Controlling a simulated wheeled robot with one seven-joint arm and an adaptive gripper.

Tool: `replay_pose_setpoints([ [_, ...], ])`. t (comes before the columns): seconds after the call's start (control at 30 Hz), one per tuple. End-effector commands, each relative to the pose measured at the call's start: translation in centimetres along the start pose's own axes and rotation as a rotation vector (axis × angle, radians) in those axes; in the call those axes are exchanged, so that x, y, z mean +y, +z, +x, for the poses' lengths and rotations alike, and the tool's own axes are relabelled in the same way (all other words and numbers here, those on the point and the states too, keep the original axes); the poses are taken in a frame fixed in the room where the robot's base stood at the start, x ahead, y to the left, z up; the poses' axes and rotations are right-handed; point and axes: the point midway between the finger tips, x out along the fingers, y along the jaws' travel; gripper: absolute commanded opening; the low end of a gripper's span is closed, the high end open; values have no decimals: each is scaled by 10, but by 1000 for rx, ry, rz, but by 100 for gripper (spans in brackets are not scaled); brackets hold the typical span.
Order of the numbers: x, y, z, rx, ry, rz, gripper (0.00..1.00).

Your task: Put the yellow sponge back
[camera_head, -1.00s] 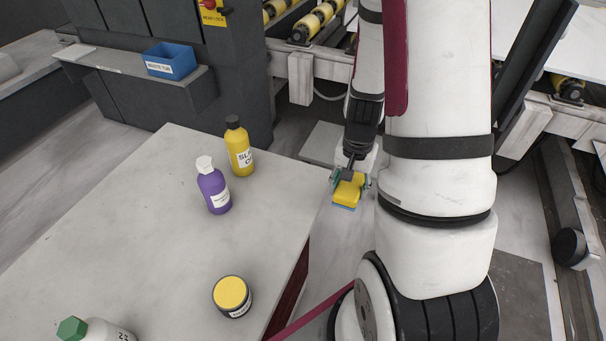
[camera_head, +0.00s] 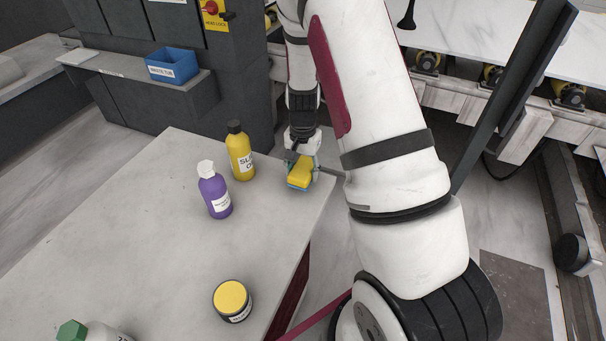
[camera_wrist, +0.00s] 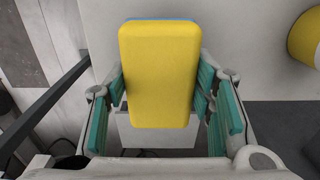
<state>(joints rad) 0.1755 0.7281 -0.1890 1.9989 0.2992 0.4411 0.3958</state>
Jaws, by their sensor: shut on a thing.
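The yellow sponge (camera_head: 300,172) has a blue underside and is held in my gripper (camera_head: 302,168), near the right edge of the stone slab (camera_head: 150,255). In the wrist view the sponge (camera_wrist: 159,72) fills the space between the teal-padded fingers of my gripper (camera_wrist: 160,95), which are shut on its sides. Its broad yellow face is toward the wrist camera. I cannot tell whether the sponge touches the slab or hangs just above it.
A yellow bottle (camera_head: 240,153) and a purple bottle (camera_head: 215,192) stand left of the sponge. A yellow-lidded jar (camera_head: 231,299) and a green-capped bottle (camera_head: 90,332) are nearer the front. A blue tub (camera_head: 172,65) sits on a shelf behind. The slab's middle is clear.

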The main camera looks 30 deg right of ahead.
Motion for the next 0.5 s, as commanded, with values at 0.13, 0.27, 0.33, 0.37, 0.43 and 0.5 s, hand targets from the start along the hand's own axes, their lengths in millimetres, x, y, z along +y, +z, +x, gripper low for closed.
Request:
replay_pose_setpoints([
  [0.13, 1, 0, 19, 0, 1, 1, 23],
  [0.27, 0, -1, 20, 2, -1, 0, 23],
  [0.33, 0, -1, 20, 1, -1, 0, 23],
  [0.37, 0, -1, 20, 1, -1, 0, 23],
  [0.43, 0, 0, 21, 1, 0, 0, 23],
  [0.5, 0, 0, 23, 1, 0, 0, 23],
])
